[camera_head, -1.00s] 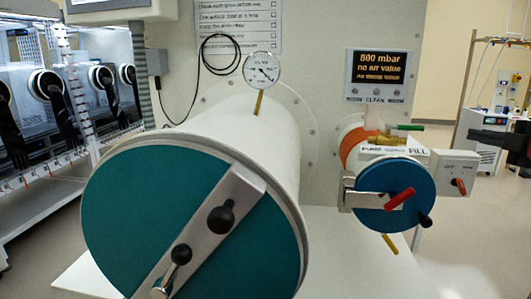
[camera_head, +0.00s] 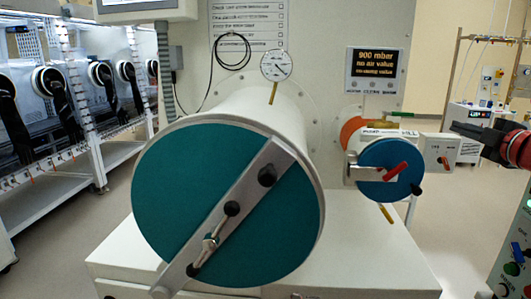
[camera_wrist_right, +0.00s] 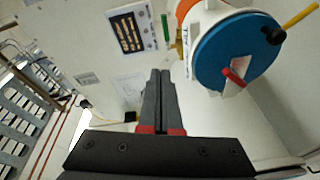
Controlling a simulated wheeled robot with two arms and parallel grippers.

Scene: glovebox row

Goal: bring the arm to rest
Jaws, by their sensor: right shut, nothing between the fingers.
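My right gripper (camera_head: 468,130) comes in from the right edge in the head view, dark with a red band behind it. Its two fingers are together in the right wrist view (camera_wrist_right: 160,100), with nothing between them. It is apart from the small chamber, to the right of it in the head view. The small chamber's blue door (camera_head: 388,170) has a red handle, and it also shows in the wrist view (camera_wrist_right: 215,62). My left gripper is out of view.
The large chamber with a teal door (camera_head: 185,190) fills the middle, closed by a diagonal bar. A gauge (camera_head: 276,65) stands above it. A display (camera_head: 376,66) reads 900 mbar. A switch box (camera_head: 440,150) sits beside the small chamber. Gloveboxes (camera_head: 60,100) line the left.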

